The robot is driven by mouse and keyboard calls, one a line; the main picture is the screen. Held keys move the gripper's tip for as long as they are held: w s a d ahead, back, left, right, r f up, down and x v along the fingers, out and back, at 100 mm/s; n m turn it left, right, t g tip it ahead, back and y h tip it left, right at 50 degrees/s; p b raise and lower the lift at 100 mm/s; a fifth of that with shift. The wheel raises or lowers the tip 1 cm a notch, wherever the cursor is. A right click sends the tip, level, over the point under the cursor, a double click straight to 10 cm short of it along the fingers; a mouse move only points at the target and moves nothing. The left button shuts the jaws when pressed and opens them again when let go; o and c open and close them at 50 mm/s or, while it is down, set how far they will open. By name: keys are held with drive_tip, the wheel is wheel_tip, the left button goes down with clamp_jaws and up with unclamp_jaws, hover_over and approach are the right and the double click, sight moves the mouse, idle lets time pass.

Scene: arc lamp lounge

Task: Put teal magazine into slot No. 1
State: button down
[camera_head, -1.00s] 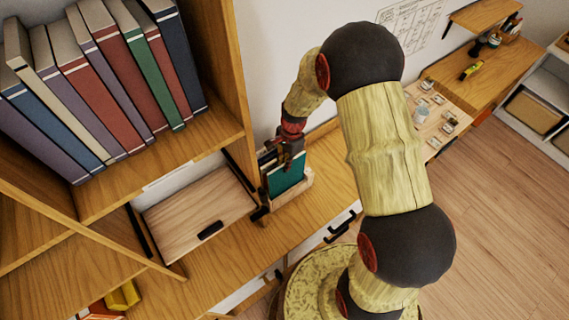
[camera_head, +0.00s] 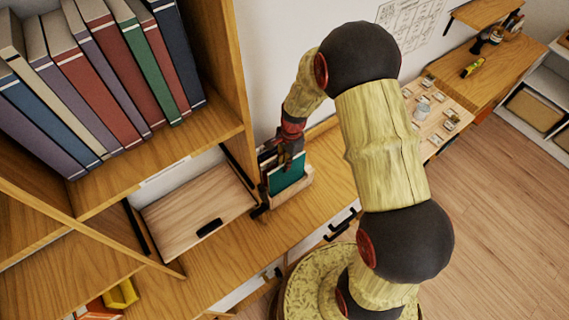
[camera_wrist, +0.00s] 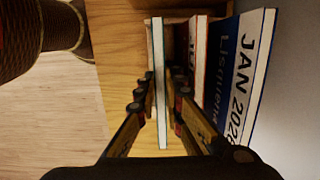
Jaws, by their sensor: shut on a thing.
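The teal magazine (camera_head: 288,176) stands upright at the wooden magazine rack (camera_head: 303,190), its lower edge behind the rack's front lip. My gripper (camera_head: 288,156) is at its top. In the wrist view, my gripper (camera_wrist: 160,98) has a finger on each side of the magazine (camera_wrist: 158,70), which shows as a thin pale edge with teal sides. It stands left of the other magazines in the rack, close to the rack's left side. Its bottom edge and the slot numbers are hidden, so I cannot tell how deep it sits.
In the wrist view, a red-edged magazine (camera_wrist: 198,60) and a dark blue one (camera_wrist: 222,75) marked JAN stand to the right. A wooden box (camera_head: 195,205) with a black handle lies left of the rack. Books (camera_head: 100,80) fill the shelf above. The counter right of the rack is clear.

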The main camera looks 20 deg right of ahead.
drive_tip(key=shift+f+b, duration=1)
drive_tip(key=shift+f, duration=0.6)
drive_tip(key=c, duration=1.8)
unclamp_jaws()
drive_tip(key=r, duration=0.4)
drive_tip(key=d+r, duration=0.1)
drive_tip(key=r, duration=0.7)
drive_tip(key=shift+w+d, duration=0.2)
drive_tip(key=shift+d, duration=0.15)
